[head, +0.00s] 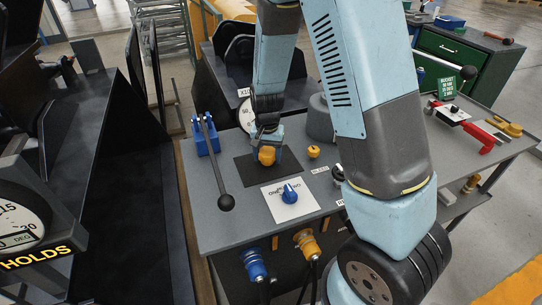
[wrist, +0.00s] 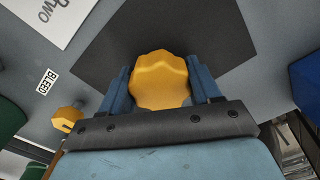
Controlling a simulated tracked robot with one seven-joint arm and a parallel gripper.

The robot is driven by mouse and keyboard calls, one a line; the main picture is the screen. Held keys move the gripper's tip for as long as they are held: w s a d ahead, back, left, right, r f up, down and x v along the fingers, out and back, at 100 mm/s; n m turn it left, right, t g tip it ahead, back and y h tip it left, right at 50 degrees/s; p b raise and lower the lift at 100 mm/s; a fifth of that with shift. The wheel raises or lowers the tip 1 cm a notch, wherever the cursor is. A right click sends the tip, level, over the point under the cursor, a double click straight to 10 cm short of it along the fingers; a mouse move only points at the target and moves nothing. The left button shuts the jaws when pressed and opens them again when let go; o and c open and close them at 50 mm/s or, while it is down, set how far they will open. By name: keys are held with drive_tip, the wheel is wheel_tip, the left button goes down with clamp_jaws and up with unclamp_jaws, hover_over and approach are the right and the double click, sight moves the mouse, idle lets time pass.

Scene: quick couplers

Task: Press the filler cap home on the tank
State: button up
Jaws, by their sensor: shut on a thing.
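My gripper (head: 267,157) is shut on the yellow filler cap (wrist: 160,78), with a blue finger on each side of it. The lobed cap also shows in the head view (head: 266,156), over the dark square mat (head: 243,174) on the grey bench. I cannot tell whether the cap touches the mat or hangs just above it. A grey rounded body (head: 319,122) behind it, partly hidden by my arm, may be the tank. Its opening is not visible.
A small yellow knob (head: 313,152) stands right of the cap, by a BLEED label (wrist: 47,81). A blue knob (head: 289,194) on a white plate is in front. A black-balled lever (head: 219,172) on a blue base stands left. A red tool (head: 476,139) lies right.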

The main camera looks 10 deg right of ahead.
wheel_tip(320, 180, up, 3)
drive_tip(key=shift+f, duration=0.2)
drive_tip(key=s+d+r, duration=0.1)
drive_tip(key=s+r, duration=0.8)
drive_tip(key=s, duration=0.5)
drive_tip(key=shift+r, duration=0.35)
drive_tip(key=shift+d, duration=0.1)
